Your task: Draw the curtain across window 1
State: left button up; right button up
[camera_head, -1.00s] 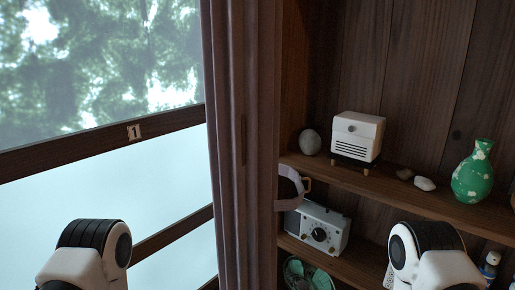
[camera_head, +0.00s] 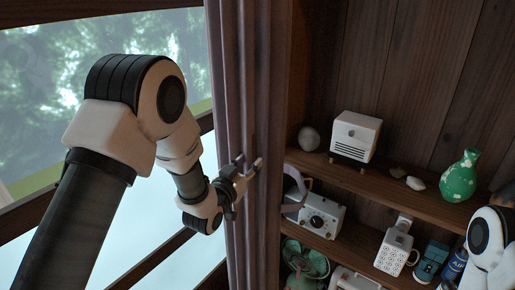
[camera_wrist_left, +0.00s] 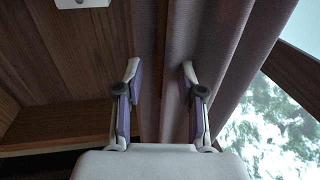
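The mauve curtain (camera_head: 229,70) hangs gathered in a narrow vertical bunch at the right side of the window (camera_head: 100,55). In the left wrist view the curtain (camera_wrist_left: 205,55) shows as long folds, with window glass (camera_wrist_left: 270,120) to its right. My left gripper (camera_head: 252,168) is at the curtain, at mid-height in the head view. In the wrist view its two fingers (camera_wrist_left: 160,70) are apart, with curtain cloth beyond and between them; I cannot tell whether they touch it. The number plate is hidden now. My right gripper is out of view; only part of that arm shows.
A pale mauve loop (camera_head: 296,190) sits at the shelf's left end, close to my left gripper.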

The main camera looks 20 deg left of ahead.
aim_at(253, 157)
pick_arm(q)
jog(key=w+p, duration=0.1)
jog(key=w, duration=0.3)
jog(key=shift+w+d, duration=0.1)
jog(key=shift+d, duration=0.05)
grip_shut()
jog(key=shift+f, duration=0.1)
